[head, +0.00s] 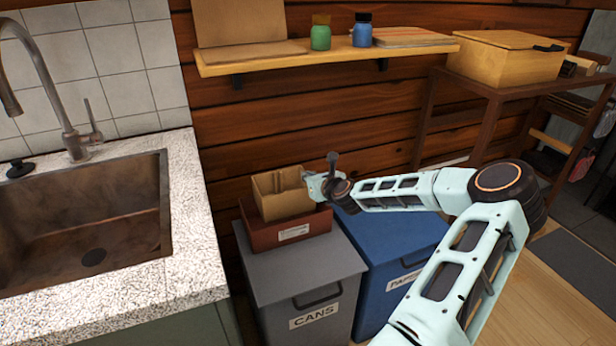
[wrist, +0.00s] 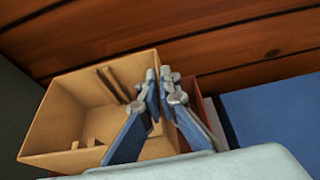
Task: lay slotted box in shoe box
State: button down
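The slotted box (head: 280,196) is a tan open-topped box with upright slats inside. It is over the shoe box (head: 292,234), a reddish-brown box with a white label on the grey bin. Its lower part meets the shoe box's opening in the head view; I cannot tell whether it rests on the bottom. In the wrist view the slotted box (wrist: 75,112) fills the left, slightly tilted in the picture. My gripper (wrist: 162,76) has one finger inside its right wall and one outside, closed on that wall. A red strip of the shoe box (wrist: 199,96) shows at right.
The grey cans bin (head: 312,278) supports the shoe box. A blue paper bin (head: 385,245) stands to its right. The counter with the sink (head: 85,220) is at left. A wall shelf (head: 325,54) with a green and a blue jar hangs above.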

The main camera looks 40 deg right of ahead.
jog(key=c, duration=2.1)
grip_release()
jog(key=v, duration=1.2)
jog(key=shift+r, duration=0.1)
